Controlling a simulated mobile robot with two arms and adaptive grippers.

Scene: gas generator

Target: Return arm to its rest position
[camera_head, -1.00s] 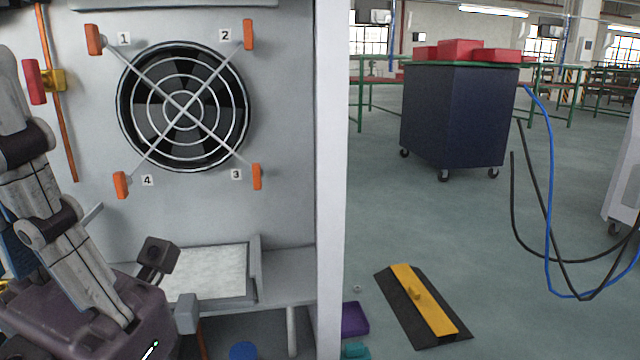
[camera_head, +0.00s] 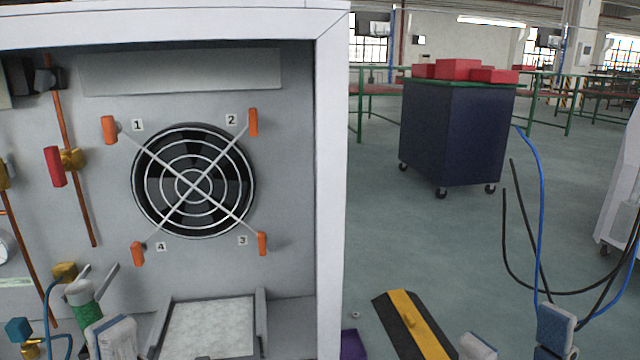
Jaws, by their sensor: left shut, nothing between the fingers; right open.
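My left gripper (camera_head: 112,337) shows only as pale fingertips at the bottom left edge, in front of the generator cabinet. It is shut and holds nothing. My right gripper (camera_head: 517,338) shows as two pale fingertips set well apart at the bottom right edge. It is open and empty, over the floor right of the cabinet. The rest of both arms is below the picture. The cabinet (camera_head: 332,160) holds a round black fan (camera_head: 193,181) behind a wire guard with orange clips at corners numbered 1 to 4.
Left of the fan are copper pipes with a red-handled valve (camera_head: 55,166). A framed pale filter panel (camera_head: 212,328) lies below the fan. A black and yellow ramp (camera_head: 410,325) lies on the floor. A dark wheeled cart (camera_head: 452,133) and hanging cables (camera_head: 541,200) stand further right.

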